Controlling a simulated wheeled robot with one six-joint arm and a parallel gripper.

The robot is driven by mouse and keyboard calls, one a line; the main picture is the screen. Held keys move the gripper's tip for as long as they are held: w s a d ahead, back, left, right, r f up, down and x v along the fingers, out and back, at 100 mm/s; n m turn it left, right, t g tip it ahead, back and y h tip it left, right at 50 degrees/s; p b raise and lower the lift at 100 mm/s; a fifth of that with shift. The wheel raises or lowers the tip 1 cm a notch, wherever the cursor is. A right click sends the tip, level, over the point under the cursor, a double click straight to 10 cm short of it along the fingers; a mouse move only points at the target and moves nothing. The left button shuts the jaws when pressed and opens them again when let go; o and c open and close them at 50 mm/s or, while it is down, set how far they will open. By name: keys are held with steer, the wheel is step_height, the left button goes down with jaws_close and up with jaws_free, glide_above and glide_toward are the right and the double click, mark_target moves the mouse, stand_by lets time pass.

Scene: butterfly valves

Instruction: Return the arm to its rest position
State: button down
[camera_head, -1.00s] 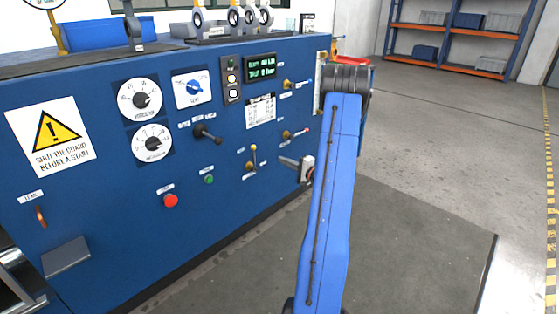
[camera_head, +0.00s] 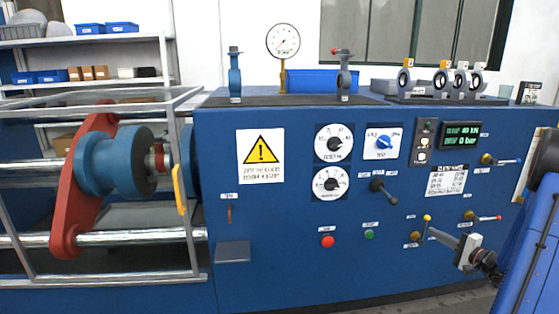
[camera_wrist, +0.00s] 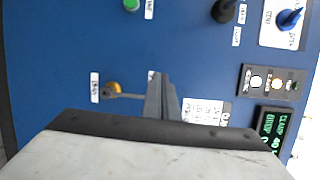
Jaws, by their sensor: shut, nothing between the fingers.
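My arm (camera_head: 535,245) is blue and reaches in from the right edge of the head view. My gripper (camera_head: 434,233) is at its end, low in front of the blue panel's right part. Its grey fingers point left and are together, with nothing seen between them. In the wrist view the gripper (camera_wrist: 161,82) shows as a closed dark finger pair over the panel. A small brass valve with a yellow-tipped lever (camera_head: 427,218) is close by the fingertips. Its brass body (camera_wrist: 112,88) shows left of the fingers in the wrist view; whether they touch, I cannot tell.
The blue bench panel (camera_head: 290,275) carries dials, a red button (camera_head: 327,241), a green button (camera_head: 369,235) and a lit display (camera_head: 461,135). More small levers (camera_head: 485,216) stick out near my arm. A guarded frame (camera_head: 205,240) stands at left.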

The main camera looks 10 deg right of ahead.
steer(key=s+a+r+n+g+y, duration=0.2)
steer(key=s+a+r+n+g, duration=0.1)
steer(key=a, duration=0.8)
steer(key=s+a+r+n+g+y, duration=0.1)
steer(key=s+a+r+n+g, duration=0.25)
steer(key=a, duration=0.75)
steer(key=s+a+r+n+g+y, duration=0.2)
steer(key=s+a+r+g, duration=0.15)
steer(key=a, duration=0.75)
steer(key=s+a+n+g+h, duration=0.2)
steer(key=s+a, duration=0.2)
steer(key=s, duration=0.3)
steer(key=s+a+n+g+h, duration=0.25)
steer(key=s+a, duration=0.25)
steer(key=s, duration=0.3)
steer(key=s+d+r+n+t+h, duration=0.2)
steer(key=s+h, duration=0.4)
steer(key=s, duration=0.5)
steer(key=shift+d+r+t, duration=0.3)
steer(key=shift+d+t, duration=0.15)
steer(key=shift+d, duration=0.25)
